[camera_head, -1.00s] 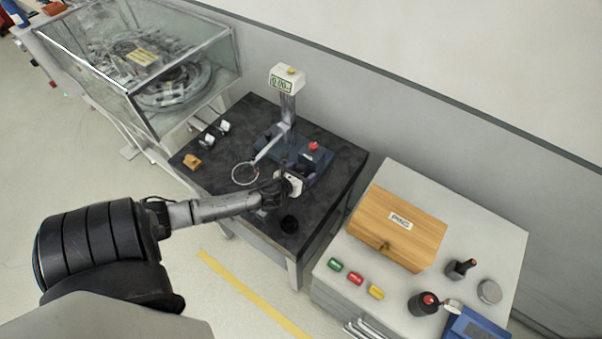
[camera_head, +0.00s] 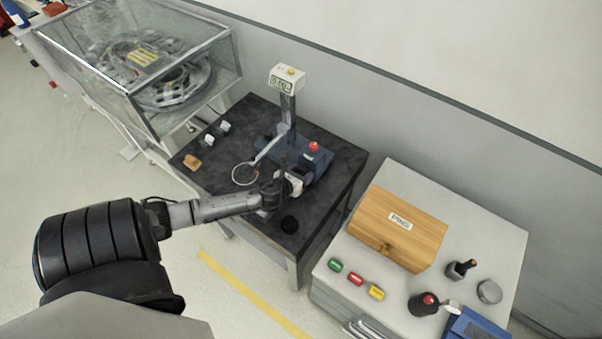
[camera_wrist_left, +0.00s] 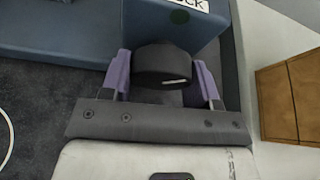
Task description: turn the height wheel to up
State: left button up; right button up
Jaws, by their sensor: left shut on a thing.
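The height gauge stands on the dark table, with a blue base (camera_head: 318,160), an upright column (camera_head: 288,112) and a small display (camera_head: 283,80) on top. A side arm on the column carries a thin ring (camera_head: 245,173). The height wheel (camera_wrist_left: 163,60) is a black knob with a white mark, in front of the blue base in the left wrist view. My left gripper (camera_wrist_left: 164,80) has its purple-padded fingers on both sides of the wheel and is shut on it. In the head view my left gripper (camera_head: 294,184) hides the wheel. My right gripper is out of view.
A red button (camera_head: 314,146) is on the blue base. Small blocks, one orange (camera_head: 192,161), lie at the table's left. A wooden box (camera_head: 398,228) and coloured buttons sit on the grey cabinet at right. A glass case (camera_head: 150,70) stands at back left.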

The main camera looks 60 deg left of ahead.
pick_arm(q)
jog(key=shift+n+t+h, duration=0.5)
jog(key=shift+n+h, duration=0.4)
jog(key=shift+n, duration=0.3)
jog(key=shift+n+t+h+b, duration=0.5)
jog(key=shift+n+b, duration=0.3)
jog(key=shift+n, duration=0.6)
jog(key=o, duration=0.9)
jog(key=shift+r, duration=0.15)
